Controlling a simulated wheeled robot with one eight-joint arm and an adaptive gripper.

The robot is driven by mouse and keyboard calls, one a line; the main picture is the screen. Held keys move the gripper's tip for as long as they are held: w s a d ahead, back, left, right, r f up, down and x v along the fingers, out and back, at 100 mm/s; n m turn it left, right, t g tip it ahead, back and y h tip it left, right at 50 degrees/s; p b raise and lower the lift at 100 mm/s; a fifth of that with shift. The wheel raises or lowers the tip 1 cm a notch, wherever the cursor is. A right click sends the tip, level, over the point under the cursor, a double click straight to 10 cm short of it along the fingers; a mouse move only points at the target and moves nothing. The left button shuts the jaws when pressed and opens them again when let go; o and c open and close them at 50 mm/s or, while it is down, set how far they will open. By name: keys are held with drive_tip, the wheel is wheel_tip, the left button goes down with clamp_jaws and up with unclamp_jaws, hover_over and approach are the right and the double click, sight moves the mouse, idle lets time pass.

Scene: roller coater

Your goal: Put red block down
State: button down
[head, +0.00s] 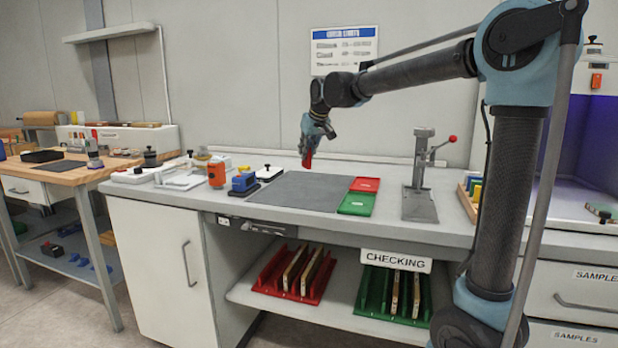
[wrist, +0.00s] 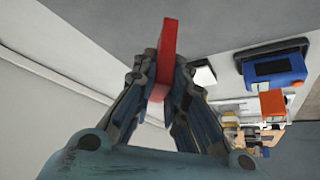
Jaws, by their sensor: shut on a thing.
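The red block (head: 307,159) hangs from my gripper (head: 314,140) above the back part of the dark grey mat (head: 300,192) on the bench. In the wrist view the block (wrist: 167,50) is upright between the two fingers of my gripper (wrist: 160,75), which are shut on it. The block appears apart from the bench surface; its exact height is hard to tell.
Right of the mat lie a red tray (head: 366,184) and a green tray (head: 357,204). A grey lever press (head: 420,190) stands further right. A blue device (head: 244,183) and an orange device (head: 216,174) stand left. The mat is bare.

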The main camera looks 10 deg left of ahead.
drive_tip(key=shift+f, duration=3.55)
drive_tip(key=c, duration=1.6)
unclamp_jaws()
